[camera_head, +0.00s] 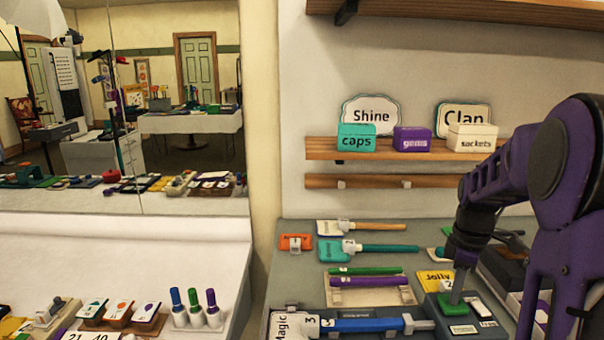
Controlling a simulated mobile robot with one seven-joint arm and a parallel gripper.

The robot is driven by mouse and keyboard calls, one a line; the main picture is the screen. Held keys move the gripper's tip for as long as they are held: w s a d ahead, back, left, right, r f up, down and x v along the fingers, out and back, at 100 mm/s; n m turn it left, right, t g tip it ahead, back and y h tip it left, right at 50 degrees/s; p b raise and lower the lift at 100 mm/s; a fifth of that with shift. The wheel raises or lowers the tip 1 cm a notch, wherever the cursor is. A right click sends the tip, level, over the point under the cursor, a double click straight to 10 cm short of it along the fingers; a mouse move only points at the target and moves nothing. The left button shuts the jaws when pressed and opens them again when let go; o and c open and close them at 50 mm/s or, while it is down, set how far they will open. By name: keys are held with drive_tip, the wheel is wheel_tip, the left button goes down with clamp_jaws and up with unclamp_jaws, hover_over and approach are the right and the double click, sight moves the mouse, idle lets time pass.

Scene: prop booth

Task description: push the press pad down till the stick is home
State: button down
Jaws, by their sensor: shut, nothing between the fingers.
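My gripper (459,288) is at the lower right, pointing down, shut and holding nothing. Its narrow tip meets the green press pad (445,308) or hovers just over it; I cannot tell which. The pad sits on a dark block with small white labels. A blue stick (365,325) lies level at the bottom, left of the pad. A white sign reading "Magic" (283,326) with a "3" tab is at its left end. How deep the stick sits cannot be told.
Other sticks lie behind on the grey bench (300,258): a teal one (375,248) and green and purple ones on a beige holder (370,297). Shelves with small boxes are above. Dark boxes crowd the right.

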wheel_tip(320, 180, up, 10)
drive_tip(key=p, duration=0.6)
drive_tip(key=shift+f, duration=0.15)
idle(0.4)
